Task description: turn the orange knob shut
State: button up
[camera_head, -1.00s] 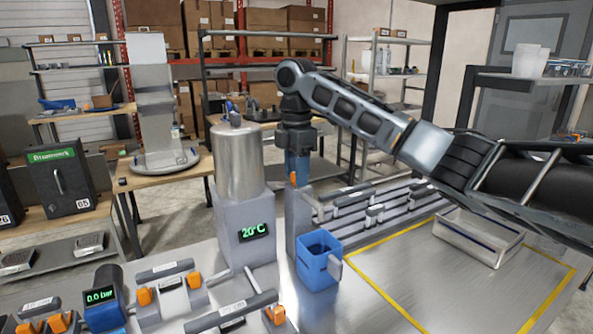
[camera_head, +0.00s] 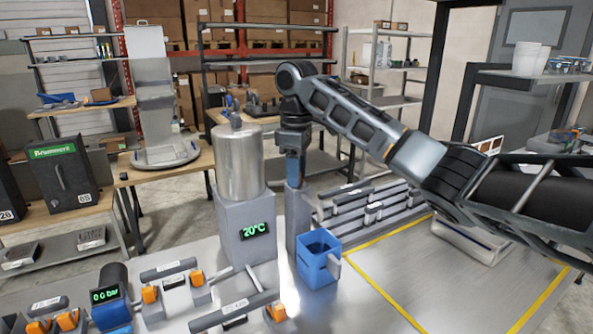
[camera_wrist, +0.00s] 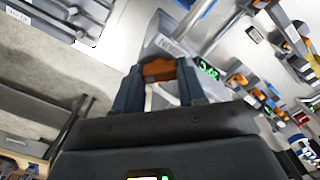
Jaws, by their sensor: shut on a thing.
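The orange knob (camera_wrist: 158,70) shows in the wrist view between the two fingertips of my gripper (camera_wrist: 160,84), which is shut on it. In the head view my gripper (camera_head: 294,168) points down at the top of a grey post (camera_head: 299,215). The knob is hidden there by the fingers. A steel tank on a grey body (camera_head: 246,222) with a green 20°C display stands just left of the post. A blue square jug (camera_head: 318,262) with a pale handle stands upright below, in front of the post.
Long-handled valves with orange parts (camera_head: 196,279) and a 0.0 bar gauge (camera_head: 106,296) lie at the front left. A grey slotted rack (camera_head: 372,208) is right of the post.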

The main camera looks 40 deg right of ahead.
jog(key=m, duration=0.4)
jog(key=shift+m, duration=0.3)
jog(key=m, duration=0.4)
jog(key=shift+m, duration=0.3)
jog(key=o, duration=1.1)
jog(key=shift+c, duration=0.2)
jog(key=shift+r, duration=0.1)
notch_tip(320, 180, up, 8)
jog(key=shift+f, duration=0.15)
